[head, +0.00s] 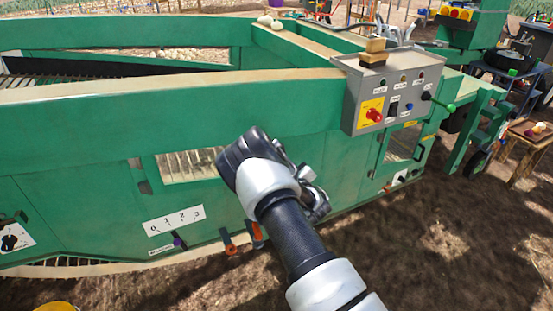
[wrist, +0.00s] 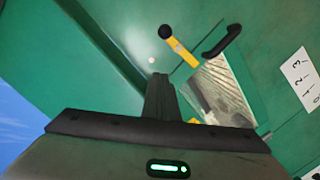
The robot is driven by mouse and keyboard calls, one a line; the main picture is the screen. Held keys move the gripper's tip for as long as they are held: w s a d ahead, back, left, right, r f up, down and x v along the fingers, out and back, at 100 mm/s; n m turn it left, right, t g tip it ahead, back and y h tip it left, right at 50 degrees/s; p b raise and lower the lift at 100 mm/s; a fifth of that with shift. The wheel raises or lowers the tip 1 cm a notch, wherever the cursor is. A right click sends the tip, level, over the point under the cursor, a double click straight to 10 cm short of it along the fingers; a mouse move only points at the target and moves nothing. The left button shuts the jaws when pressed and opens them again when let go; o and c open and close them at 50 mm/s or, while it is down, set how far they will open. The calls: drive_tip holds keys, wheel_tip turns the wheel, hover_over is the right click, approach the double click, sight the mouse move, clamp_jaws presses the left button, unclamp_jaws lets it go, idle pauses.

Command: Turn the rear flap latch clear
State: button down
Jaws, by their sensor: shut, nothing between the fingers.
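In the wrist view, a yellow bar with a black ball knob, which looks like the latch (wrist: 181,48), sits on the green side panel. A black handle (wrist: 222,40) stands beside it, by the flap window (wrist: 216,85). My gripper (wrist: 158,79) is shut and empty; its fingertips point at the panel near the latch's yellow bar, apart from it in the picture. I cannot tell whether they touch the panel. In the head view, my arm and hand hide the latch; the window (head: 188,166) shows left of the hand.
The 0-1-2-3 scale plate (head: 175,219) with its lever is below the window. Orange-tipped levers (head: 229,245) stick out low on the panel. A grey control box (head: 390,92) juts out at upper right. Bare soil (head: 420,255) lies open at lower right.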

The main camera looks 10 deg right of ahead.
drive_tip(key=w+f+b, duration=0.3)
drive_tip(key=w+f, duration=0.1)
drive_tip(key=w, duration=0.5)
drive_tip(key=shift+w, duration=0.25)
drive_tip(key=shift+s+p, duration=0.1)
drive_tip(key=shift+p, duration=0.2)
drive_tip(key=shift+f+m, duration=0.1)
drive_tip(key=shift+m, duration=0.2)
